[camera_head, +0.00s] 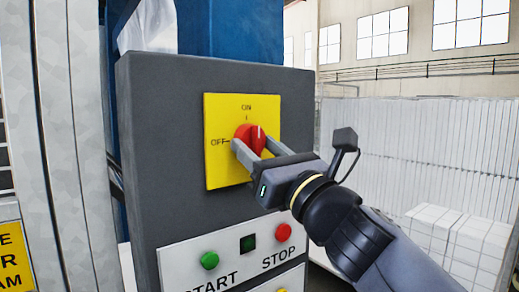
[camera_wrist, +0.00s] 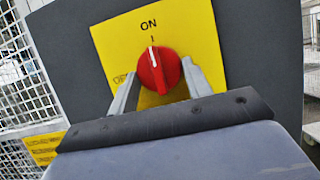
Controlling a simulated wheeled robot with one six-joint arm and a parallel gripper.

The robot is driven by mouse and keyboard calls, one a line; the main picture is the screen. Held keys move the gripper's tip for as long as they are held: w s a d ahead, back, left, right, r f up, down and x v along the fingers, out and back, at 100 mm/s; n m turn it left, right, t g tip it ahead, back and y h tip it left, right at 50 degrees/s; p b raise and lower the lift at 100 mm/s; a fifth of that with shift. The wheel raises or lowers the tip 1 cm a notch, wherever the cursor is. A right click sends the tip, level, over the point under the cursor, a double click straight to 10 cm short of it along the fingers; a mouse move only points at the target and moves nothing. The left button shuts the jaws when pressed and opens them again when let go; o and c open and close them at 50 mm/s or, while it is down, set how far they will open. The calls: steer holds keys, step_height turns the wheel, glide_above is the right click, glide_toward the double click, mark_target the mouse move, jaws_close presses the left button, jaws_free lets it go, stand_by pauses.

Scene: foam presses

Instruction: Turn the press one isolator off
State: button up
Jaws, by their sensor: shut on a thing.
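The isolator is a red rotary knob (camera_head: 252,136) on a yellow plate (camera_head: 221,172) marked ON at the top and OFF at the left. The plate is on the front of a dark grey control box (camera_head: 165,150). In the wrist view the knob (camera_wrist: 158,70) has its white mark pointing up towards ON. My gripper (camera_head: 252,148) is at the knob, with one finger on each side. In the wrist view its fingers (camera_wrist: 160,86) close on the lower part of the knob. The OFF label is partly hidden by a finger there.
Below the plate are a green START button (camera_head: 209,261), a dark square lamp (camera_head: 247,243) and a red STOP button (camera_head: 284,232). A metal post (camera_head: 75,130) stands at the left. White blocks (camera_head: 455,240) are stacked at the right.

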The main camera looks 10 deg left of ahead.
steer(key=shift+c, duration=0.7)
steer(key=shift+n+y, duration=0.3)
steer(key=shift+n, duration=0.2)
steer(key=n+g+b, duration=0.1)
steer(key=n, duration=0.1)
steer(key=n+g+y+b, duration=0.1)
steer(key=n, duration=0.2)
steer(key=shift+w+d+g, duration=0.15)
steer(key=shift+w+g, duration=0.05)
steer(key=shift+g, duration=0.2)
steer(key=n+g, duration=0.1)
steer(key=n, duration=0.3)
steer(key=n+g, duration=0.2)
steer(key=n, duration=0.2)
steer(key=r+n+g+b, duration=0.1)
steer(key=n+g, duration=0.1)
steer(key=n, duration=0.1)
steer(key=shift+w+d+n, duration=0.2)
steer(key=shift+w+n, duration=0.05)
steer(key=shift+n, duration=0.15)
steer(key=shift+r+n+g+h+p, duration=0.1)
steer(key=shift+n+g+h+p, duration=0.2)
steer(key=shift+n, duration=0.85)
steer(key=shift+r+n+g+h+p, duration=0.1)
steer(key=shift+n+g+h+p, duration=0.2)
steer(key=shift+n, duration=0.85)
steer(key=shift+f, duration=0.1)
